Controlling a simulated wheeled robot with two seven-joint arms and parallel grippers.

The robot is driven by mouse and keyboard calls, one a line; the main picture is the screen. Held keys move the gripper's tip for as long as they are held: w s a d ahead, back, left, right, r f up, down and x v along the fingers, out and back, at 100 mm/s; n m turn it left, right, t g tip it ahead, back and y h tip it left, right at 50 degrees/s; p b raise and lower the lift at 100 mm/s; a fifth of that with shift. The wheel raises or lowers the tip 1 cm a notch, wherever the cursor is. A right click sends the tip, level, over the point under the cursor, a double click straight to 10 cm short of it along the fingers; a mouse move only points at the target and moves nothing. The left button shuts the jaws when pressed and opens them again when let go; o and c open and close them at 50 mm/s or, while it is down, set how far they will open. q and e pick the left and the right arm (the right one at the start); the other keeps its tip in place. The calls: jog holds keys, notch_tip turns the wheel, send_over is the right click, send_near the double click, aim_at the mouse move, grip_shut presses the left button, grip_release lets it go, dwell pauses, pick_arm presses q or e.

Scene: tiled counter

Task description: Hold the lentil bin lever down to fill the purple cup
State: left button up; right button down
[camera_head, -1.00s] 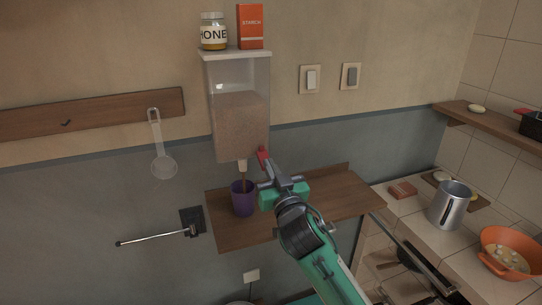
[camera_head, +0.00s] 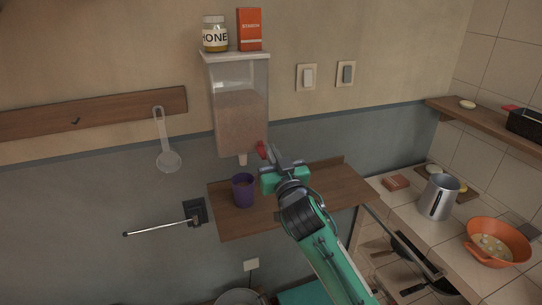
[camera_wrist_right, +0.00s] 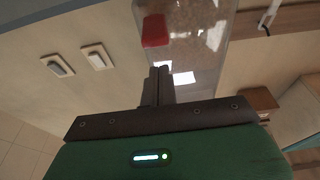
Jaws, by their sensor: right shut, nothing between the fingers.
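The lentil bin (camera_head: 240,110) is a clear wall dispenser with brown lentils inside and a white spout (camera_head: 242,159) at its bottom. Its red lever (camera_head: 262,150) sticks out beside the spout and also shows in the right wrist view (camera_wrist_right: 154,30). The purple cup (camera_head: 243,192) stands upright on the wooden shelf under the spout. No stream shows between spout and cup; the cup's fill level is unclear. My right gripper (camera_head: 273,155) is shut and empty, close to the lever. In the wrist view its fingertips (camera_wrist_right: 159,69) appear apart from the lever. My left gripper is out of view.
The wooden shelf (camera_head: 325,187) has free room right of the cup. A honey jar (camera_head: 215,35) and a starch box (camera_head: 249,30) stand on the bin. A strainer (camera_head: 167,145) hangs left. A metal pitcher (camera_head: 439,197) and an orange colander (camera_head: 497,243) stand on the tiled counter.

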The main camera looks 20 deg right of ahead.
pick_arm(q)
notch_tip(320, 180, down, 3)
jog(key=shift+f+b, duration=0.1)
jog(key=shift+b, duration=1.15)
pick_arm(e)
jog(key=v, duration=0.9)
jog(key=shift+s, duration=0.35)
jog(key=shift+r, duration=0.15)
